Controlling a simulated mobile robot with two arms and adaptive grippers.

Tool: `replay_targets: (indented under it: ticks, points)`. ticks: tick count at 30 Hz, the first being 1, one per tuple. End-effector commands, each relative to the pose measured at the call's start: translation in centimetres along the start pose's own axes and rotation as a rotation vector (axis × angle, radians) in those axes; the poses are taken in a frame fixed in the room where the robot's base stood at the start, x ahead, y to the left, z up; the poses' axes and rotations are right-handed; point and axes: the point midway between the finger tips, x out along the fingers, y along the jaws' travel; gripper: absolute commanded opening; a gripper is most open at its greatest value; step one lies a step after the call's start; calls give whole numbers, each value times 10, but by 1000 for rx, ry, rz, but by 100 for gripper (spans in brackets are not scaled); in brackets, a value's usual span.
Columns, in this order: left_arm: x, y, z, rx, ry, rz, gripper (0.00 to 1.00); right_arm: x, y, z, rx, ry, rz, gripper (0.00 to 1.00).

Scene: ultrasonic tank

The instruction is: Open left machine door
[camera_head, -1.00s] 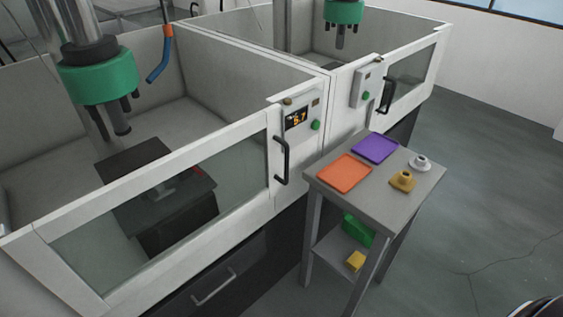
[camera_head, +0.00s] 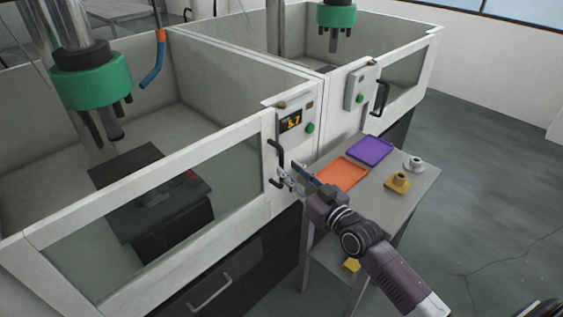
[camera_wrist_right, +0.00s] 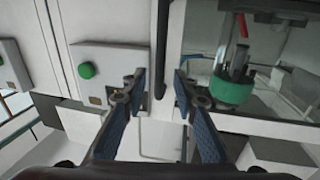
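The left machine's door (camera_head: 226,170) is a white frame with a glass pane and it is closed. Its black vertical handle (camera_head: 274,152) is at the right end of the door. My right gripper (camera_head: 287,178) is in front of the handle's lower part, which it partly hides. In the right wrist view my right gripper (camera_wrist_right: 155,88) has its two fingers apart, and the dark handle bar (camera_wrist_right: 160,45) shows ahead between them. Nothing is clamped; I cannot tell whether a finger touches the handle. My left gripper is not in view.
A grey side table (camera_head: 423,187) stands close by, with an orange tray (camera_head: 341,174), a purple tray (camera_head: 370,150) and two small flanged parts. My right arm crosses over the table. A control panel with a green button (camera_head: 310,128) is beside the handle.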

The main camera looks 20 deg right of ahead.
Motion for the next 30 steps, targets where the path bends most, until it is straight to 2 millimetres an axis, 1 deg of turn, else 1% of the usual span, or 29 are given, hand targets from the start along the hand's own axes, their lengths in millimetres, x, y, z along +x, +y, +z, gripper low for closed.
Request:
replay_targets:
  ticks: [1, 3, 9, 14, 21, 23, 28, 29, 30]
  points:
    - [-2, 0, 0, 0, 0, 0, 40, 9, 0, -2, 1, 2, 1, 27]
    - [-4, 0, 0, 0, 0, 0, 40, 20, 0, -2, 1, 2, 1, 27]
    - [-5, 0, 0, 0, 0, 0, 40, 42, 0, 0, 1, 0, 1, 27]
    - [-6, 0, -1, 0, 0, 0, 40, 49, 0, 1, 0, -1, 1, 27]
    - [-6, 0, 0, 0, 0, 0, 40, 50, 0, 1, 0, -1, 1, 27]
    - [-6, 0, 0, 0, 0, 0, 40, 50, 0, 1, 0, -1, 1, 22]
    - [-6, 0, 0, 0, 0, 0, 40, 50, 0, 1, 0, -2, 1, 3]
    - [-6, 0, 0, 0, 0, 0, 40, 50, 0, 1, 0, -2, 1, 0]
    - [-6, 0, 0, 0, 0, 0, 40, 50, 0, 1, 0, -2, 1, 0]
